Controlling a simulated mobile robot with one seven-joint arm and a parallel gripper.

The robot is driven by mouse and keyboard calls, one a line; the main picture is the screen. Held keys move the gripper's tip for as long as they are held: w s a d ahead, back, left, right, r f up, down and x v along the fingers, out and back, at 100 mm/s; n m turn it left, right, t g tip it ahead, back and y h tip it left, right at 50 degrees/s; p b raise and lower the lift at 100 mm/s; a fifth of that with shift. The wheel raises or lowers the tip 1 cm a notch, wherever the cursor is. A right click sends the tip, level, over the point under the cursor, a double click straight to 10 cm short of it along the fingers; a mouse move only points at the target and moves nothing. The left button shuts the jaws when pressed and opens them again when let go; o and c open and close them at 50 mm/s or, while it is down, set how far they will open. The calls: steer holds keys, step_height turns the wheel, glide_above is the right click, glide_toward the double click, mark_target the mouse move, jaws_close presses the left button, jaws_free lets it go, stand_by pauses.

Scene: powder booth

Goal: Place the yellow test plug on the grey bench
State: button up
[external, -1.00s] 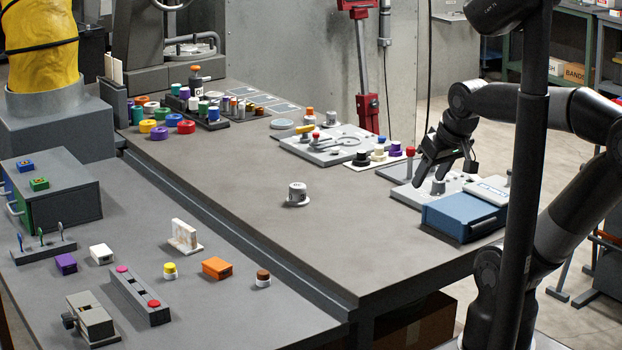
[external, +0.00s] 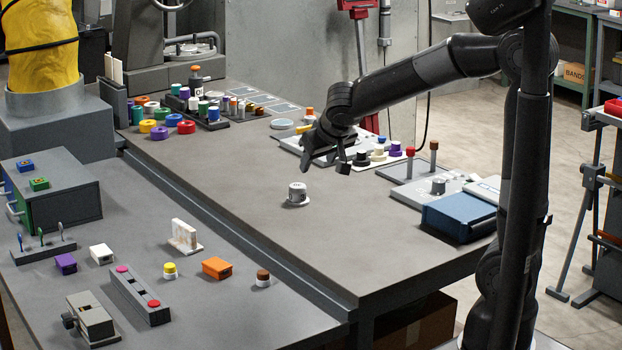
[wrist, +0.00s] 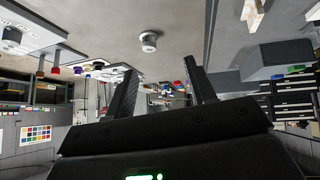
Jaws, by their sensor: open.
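A small plug with a yellow top and pale base (external: 169,271), which looks like the yellow test plug, stands upright on the nearer grey surface in the external view. The larger grey bench top (external: 240,225) lies beyond it, across a dark seam. I cannot make out the yellow-topped plug in the wrist view.
A grey-white knob (external: 297,194) stands alone on the bench; the wrist view shows it too (wrist: 149,40). A blue box (external: 459,216) is at the right edge. An orange block (external: 217,268) and brown-topped plug (external: 263,278) are right of the yellow-topped one. The bench's middle is mostly clear.

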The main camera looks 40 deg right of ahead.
steer(key=w+a+f, duration=0.3)
steer(key=w+a, duration=0.1)
steer(key=a, duration=0.4)
steer(key=n+t+y, duration=0.1)
steer(key=n+y, duration=0.2)
steer(key=y, duration=0.1)
glide_toward(170, 265)
steer(key=x, duration=0.5)
steer(key=shift+w+d+r, duration=0.1)
steer(key=shift+w+r, duration=0.05)
steer(key=shift+w, duration=0.15)
steer(key=x, duration=0.4)
steer(key=shift+s+f, duration=0.25)
steer(key=shift+s, duration=0.1)
steer(key=shift+w+a+f, duration=0.25)
steer(key=shift+w+f, duration=0.1)
steer(key=shift+w, duration=0.1)
